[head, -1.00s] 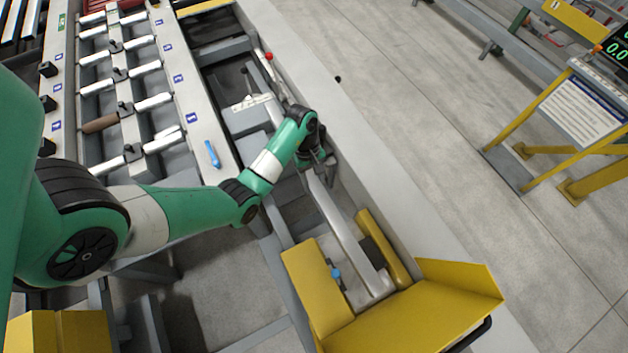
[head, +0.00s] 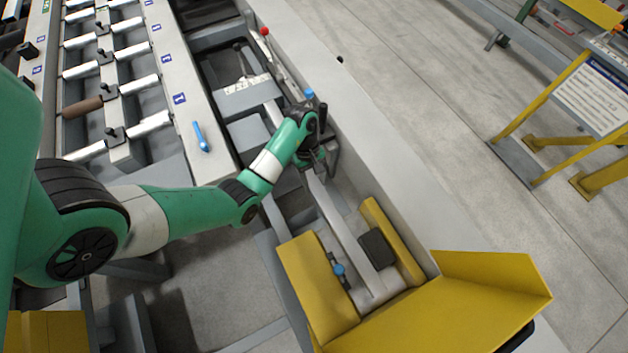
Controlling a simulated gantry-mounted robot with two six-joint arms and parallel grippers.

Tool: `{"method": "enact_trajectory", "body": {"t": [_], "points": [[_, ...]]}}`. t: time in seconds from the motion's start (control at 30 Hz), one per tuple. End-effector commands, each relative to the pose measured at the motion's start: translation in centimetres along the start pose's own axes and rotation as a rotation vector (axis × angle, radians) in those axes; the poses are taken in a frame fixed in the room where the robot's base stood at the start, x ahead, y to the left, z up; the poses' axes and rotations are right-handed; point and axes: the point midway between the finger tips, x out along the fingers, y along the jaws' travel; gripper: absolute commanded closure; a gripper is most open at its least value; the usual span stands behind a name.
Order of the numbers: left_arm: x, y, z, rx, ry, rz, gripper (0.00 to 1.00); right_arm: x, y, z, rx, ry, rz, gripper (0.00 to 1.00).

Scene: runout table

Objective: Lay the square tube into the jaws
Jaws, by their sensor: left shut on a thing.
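My left gripper (head: 312,160) is shut on the light grey square tube (head: 340,217), near its far end. The tube slants down and to the right over the grey bed of the machine. Its near end reaches between the yellow block (head: 316,285) on the left and the yellow bar (head: 385,232) on the right, which look like the jaws. A dark pad (head: 376,248) shows to the right of the tube, beside the yellow bar. I cannot tell whether the tube touches the bed. My gripper hides part of the tube's far end. My right gripper is not in view.
A yellow angled guard (head: 455,300) stands at the near end. A grey wall (head: 385,160) runs along the right of the bed. A roller table (head: 115,70) lies at the upper left, with a blue-handled item (head: 201,137) on its edge.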

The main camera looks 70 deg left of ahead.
Motion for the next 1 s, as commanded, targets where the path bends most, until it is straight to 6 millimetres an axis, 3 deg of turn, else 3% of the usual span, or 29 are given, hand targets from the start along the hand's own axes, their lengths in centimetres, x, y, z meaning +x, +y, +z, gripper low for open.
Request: {"method": "enact_trajectory", "body": {"t": [0.6, 1.0], "points": [[6.5, 0.1, -2.0, 0.001, 0.0, 0.002, 1.0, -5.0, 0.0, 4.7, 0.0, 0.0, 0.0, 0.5], [7.6, 0.1, -2.3, 0.001, 0.0, 0.002, 1.0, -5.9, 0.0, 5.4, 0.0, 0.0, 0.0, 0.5]]}}
